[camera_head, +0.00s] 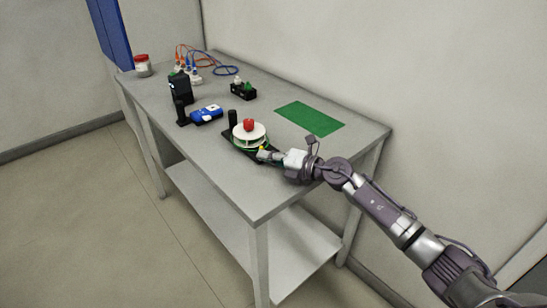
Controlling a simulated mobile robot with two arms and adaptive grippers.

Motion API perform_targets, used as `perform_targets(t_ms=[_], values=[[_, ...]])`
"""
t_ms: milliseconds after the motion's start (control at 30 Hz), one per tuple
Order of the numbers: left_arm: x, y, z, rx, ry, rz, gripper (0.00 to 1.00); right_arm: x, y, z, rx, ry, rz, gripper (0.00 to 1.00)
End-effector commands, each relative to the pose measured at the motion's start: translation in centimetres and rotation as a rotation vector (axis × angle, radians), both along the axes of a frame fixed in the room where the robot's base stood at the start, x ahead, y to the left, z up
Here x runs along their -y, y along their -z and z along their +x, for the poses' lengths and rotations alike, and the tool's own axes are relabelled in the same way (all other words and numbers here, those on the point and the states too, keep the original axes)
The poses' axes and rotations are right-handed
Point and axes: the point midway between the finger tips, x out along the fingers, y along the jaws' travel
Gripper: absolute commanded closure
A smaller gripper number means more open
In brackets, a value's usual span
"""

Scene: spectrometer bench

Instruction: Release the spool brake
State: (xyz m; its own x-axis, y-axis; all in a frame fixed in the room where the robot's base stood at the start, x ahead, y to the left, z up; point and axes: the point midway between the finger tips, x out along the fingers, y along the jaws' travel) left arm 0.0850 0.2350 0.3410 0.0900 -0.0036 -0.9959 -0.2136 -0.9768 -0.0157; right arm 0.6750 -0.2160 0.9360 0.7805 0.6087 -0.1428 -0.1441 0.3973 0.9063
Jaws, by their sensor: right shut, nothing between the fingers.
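The spool device stands near the table's front edge: a white round spool (250,133) with a red knob (249,124) on top, on a dark base (229,136) with a black post (233,117) at its left. My right gripper (263,154) is shut and empty, with its tips low at the right front side of the spool. A small yellow spot shows by the tips. I cannot tell whether the tips touch the device, and the brake itself is not clearly visible. My left gripper is not in view.
The grey table (205,160) also holds a blue device (207,114), a black upright box (180,87), a small black rack (243,91), a green mat (309,118), coiled cables (226,70) and a red-lidded jar (142,66). The front right tabletop is clear. The wall stands close behind.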

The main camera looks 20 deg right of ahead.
Motion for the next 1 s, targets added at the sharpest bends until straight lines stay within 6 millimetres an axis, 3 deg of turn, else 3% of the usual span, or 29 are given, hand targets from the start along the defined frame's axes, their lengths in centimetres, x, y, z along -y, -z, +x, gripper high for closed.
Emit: perform_targets(t_ms=[1000], values=[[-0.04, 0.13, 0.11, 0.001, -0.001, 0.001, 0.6, 0.27, -0.17, 0.08, -0.04, 0.0, 0.107, 1.0]])
